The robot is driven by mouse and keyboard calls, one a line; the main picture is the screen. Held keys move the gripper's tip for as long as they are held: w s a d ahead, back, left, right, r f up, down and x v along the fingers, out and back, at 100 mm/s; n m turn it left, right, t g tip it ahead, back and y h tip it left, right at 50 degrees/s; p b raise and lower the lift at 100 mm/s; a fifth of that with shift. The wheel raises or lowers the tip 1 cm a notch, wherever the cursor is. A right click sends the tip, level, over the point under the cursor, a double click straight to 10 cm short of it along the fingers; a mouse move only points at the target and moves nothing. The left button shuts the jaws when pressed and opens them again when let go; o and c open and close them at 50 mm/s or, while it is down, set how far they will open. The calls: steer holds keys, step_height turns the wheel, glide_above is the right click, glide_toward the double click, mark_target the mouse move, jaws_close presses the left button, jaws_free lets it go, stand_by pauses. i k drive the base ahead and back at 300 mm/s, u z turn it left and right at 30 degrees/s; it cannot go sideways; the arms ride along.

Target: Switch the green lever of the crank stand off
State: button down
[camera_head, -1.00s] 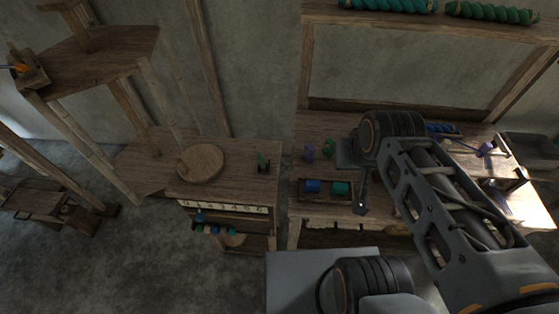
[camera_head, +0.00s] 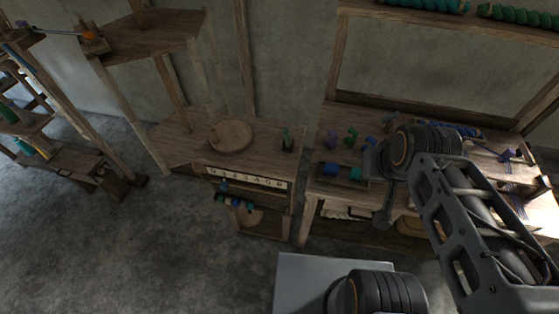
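A small upright dark green piece (camera_head: 287,138), which looks like a lever, stands at the right end of a wooden stand's top (camera_head: 260,150). It is too small to tell its on or off position. A round wooden disc (camera_head: 231,136) lies on the same top, and a strip of numbers (camera_head: 247,178) runs along its front. I cannot tell for sure that this is the crank stand. My gripper (camera_head: 384,219) points down in front of the workbench, to the right of the green piece and apart from it. Its fingers are too small and dark to judge.
A workbench (camera_head: 322,186) with spools and tools stands to the right. A stand with an orange-tipped rod (camera_head: 90,37) and shelves (camera_head: 20,130) are at the left. Several coloured pegs hang below the number strip. The grey floor (camera_head: 150,240) in front is clear.

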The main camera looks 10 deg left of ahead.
mark_target(285, 134)
steer(key=k, duration=0.75)
steer(key=u, duration=1.25)
steer(key=i, duration=0.5)
